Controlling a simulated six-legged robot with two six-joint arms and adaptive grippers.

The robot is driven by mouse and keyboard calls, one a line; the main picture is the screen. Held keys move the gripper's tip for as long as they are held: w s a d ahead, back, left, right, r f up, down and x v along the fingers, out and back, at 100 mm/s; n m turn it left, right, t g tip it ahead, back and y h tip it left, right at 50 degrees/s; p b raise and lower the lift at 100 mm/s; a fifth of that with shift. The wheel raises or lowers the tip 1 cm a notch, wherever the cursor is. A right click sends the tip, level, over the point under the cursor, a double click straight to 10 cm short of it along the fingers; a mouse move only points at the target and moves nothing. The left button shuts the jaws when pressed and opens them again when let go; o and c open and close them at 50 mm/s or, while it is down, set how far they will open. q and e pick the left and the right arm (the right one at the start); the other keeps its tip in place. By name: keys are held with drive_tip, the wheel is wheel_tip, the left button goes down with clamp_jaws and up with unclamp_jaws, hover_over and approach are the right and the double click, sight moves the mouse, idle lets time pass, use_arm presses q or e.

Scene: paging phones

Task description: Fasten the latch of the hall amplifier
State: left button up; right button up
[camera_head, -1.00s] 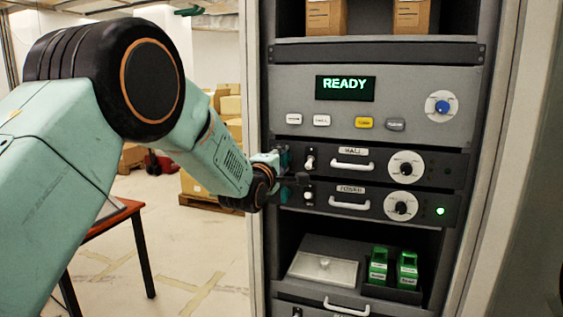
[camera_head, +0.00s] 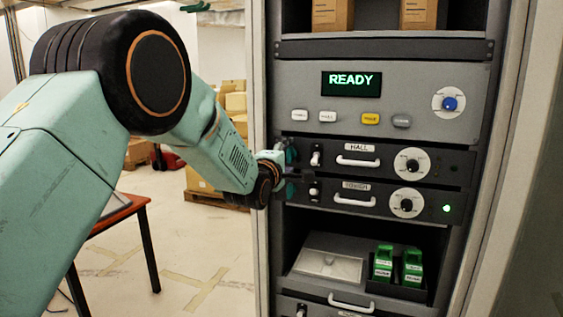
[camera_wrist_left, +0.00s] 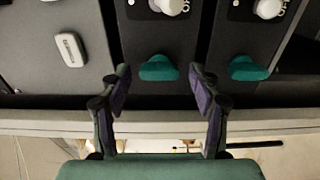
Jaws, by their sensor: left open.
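The hall amplifier (camera_head: 386,165) is a dark rack unit labelled HALL, with a white handle, a toggle and a dial. Its teal latch (camera_wrist_left: 158,68) shows in the left wrist view, lying crosswise near the panel edge. In the head view the latch area is partly hidden by my left gripper (camera_head: 288,177), at the unit's left end. In the wrist view my left gripper (camera_wrist_left: 160,80) is open, one finger on each side of the hall latch. The latch appears at fingertip level, with gaps at both sides; contact cannot be seen. My right gripper is out of view.
The tower amplifier (camera_head: 385,200) sits directly below, its lamp green; its teal latch (camera_wrist_left: 248,68) is right of my fingers in the wrist view. Above is a panel (camera_head: 430,95) reading READY. A red-brown table (camera_head: 140,215) stands at left, boxes behind.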

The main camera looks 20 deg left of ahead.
use_arm(q)
drive_tip(key=s, duration=1.2)
drive_tip(key=shift+a, duration=0.25)
drive_tip(key=shift+w, duration=0.1)
